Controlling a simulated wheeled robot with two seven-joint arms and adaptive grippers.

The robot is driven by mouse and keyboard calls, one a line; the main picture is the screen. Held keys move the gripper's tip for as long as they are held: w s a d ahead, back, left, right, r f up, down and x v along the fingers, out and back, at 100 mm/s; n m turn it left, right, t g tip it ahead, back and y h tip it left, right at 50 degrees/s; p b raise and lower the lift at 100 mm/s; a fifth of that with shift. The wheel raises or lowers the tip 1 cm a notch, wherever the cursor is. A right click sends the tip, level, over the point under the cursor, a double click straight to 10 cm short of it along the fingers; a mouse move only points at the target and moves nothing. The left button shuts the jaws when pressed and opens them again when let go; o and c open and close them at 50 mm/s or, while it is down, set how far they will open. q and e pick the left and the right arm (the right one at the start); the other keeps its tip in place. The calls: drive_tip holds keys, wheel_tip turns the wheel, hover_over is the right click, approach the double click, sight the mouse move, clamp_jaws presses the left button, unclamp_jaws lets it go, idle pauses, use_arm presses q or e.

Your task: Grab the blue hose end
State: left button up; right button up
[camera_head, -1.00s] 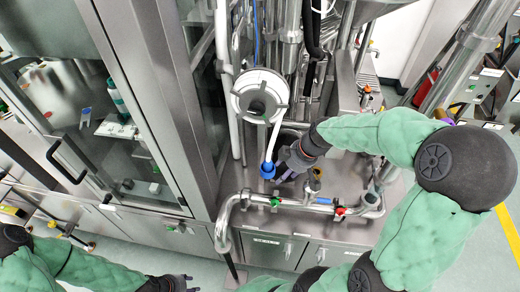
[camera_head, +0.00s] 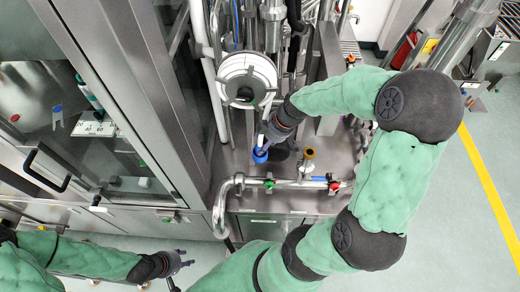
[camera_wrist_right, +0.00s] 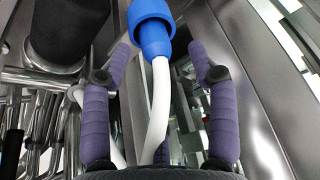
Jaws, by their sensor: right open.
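The blue hose end (camera_head: 260,155) hangs on a white hose above the steel worktop. In the right wrist view the blue hose end (camera_wrist_right: 152,28) is at the top, just beyond the fingertips, and its white hose (camera_wrist_right: 157,110) runs down between the two purple fingers. My right gripper (camera_wrist_right: 159,55) is open, with one finger on each side of the hose and a gap on both sides. In the head view my right gripper (camera_head: 266,140) is right beside the blue end and partly covers the hose. My left gripper (camera_head: 186,259) is low at the left, away from the hose, fingers apart and empty.
A round white hose holder (camera_head: 246,80) stands above the hose end. A steel pipe with green and red valves (camera_head: 290,183) runs along the worktop front. A brass-topped fitting (camera_head: 309,154) stands to the right. A glass-doored cabinet (camera_head: 100,100) is at the left.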

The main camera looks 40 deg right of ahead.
sight(261, 146)
drive_tip(key=x, duration=0.3)
drive_tip(key=shift+w+d+f, duration=0.1)
drive_tip(key=shift+w+f, duration=0.05)
drive_tip(key=shift+f, duration=0.15)
clamp_jaws()
drive_tip(key=shift+r, duration=0.2)
drive_tip(key=shift+r, duration=0.2)
wheel_tip(261, 146, up, 7)
drive_tip(key=shift+f, duration=0.1)
drive_tip(key=s+a, duration=1.3)
drive_tip(key=s, duration=0.2)
drive_tip(key=shift+s+f, duration=0.2)
drive_tip(key=shift+f, duration=0.05)
